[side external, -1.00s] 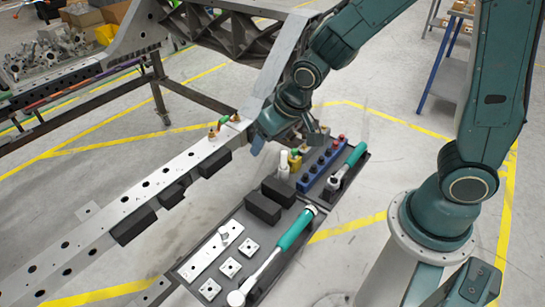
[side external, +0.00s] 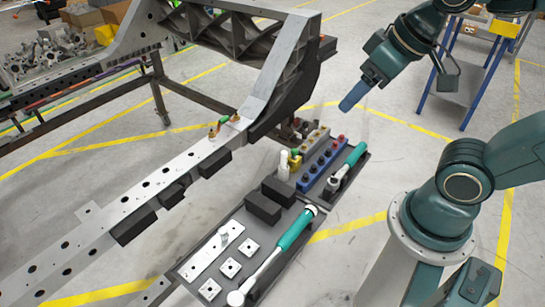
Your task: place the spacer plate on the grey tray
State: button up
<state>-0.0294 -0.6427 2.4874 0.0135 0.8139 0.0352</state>
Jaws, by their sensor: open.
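The grey tray (side external: 187,272) lies on the floor side of the chassis beam, at the lower middle. A long pale plate with holes (side external: 205,260) and three small square plates with centre holes (side external: 230,267) lie flat on it; I cannot tell which is the spacer plate. My gripper (side external: 352,100) is raised at the upper right, well clear of the tray and the chassis. It is open, with nothing visible in it. Only its blue finger end shows clearly.
A green-handled tool (side external: 294,232) lies along the tray's right side, and dark blocks (side external: 263,207) stand at its far end. A blue socket rack (side external: 322,165) and another green-handled tool (side external: 356,154) lie beyond. The chassis beam (side external: 150,185) runs along the left.

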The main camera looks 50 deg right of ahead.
jog(key=shift+s+d+r, duration=0.1)
jog(key=shift+s+r, duration=0.1)
jog(key=shift+s, duration=0.5)
jog(key=shift+s+d+r, duration=0.1)
jog(key=shift+s+r, duration=0.05)
jog(key=shift+s, duration=0.5)
dwell(0.4)
